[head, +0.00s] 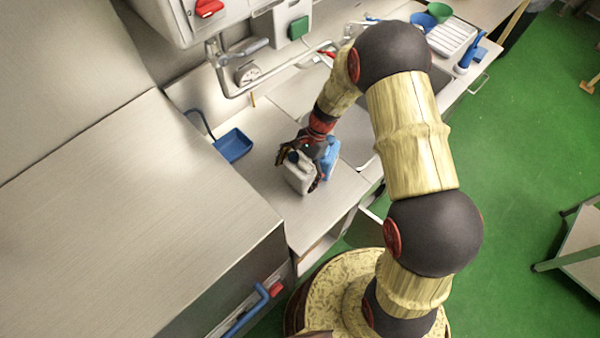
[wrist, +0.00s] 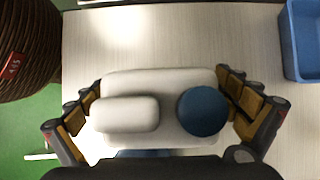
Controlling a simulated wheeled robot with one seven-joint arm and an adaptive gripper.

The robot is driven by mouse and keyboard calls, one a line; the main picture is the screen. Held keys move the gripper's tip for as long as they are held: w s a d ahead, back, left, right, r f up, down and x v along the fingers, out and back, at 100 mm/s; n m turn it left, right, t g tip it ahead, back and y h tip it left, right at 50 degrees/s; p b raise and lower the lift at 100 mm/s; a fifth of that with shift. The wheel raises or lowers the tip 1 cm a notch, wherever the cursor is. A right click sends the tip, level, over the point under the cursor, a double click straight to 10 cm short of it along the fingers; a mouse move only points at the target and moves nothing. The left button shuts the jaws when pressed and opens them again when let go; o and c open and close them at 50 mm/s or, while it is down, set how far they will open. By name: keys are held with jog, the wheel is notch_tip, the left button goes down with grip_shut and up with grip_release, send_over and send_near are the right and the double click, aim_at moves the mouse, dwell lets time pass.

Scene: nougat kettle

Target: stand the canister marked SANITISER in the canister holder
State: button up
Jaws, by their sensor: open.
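A white canister (head: 299,175) with a blue cap stands on the steel worktop; no marking on it is readable. In the wrist view the same white canister (wrist: 115,85) shows from above, with its pale handle on the left and its blue cap on the right. My gripper (head: 300,168) is over it, open, with fingers on both sides of the canister's top. A blue canister (head: 330,158) stands close beside it, partly hidden by my gripper; its label cannot be read.
A blue dustpan-like tray (head: 233,146) lies on the worktop to the left. Pipes and a gauge (head: 248,74) run along the wall behind. A sink (head: 362,125) lies partly behind my arm. Blue and green bowls (head: 437,12) stand at the far end. The worktop's front left is bare.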

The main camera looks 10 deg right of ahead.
jog(key=shift+c, duration=0.8)
jog(key=shift+w+r, duration=0.1)
jog(key=c, duration=2)
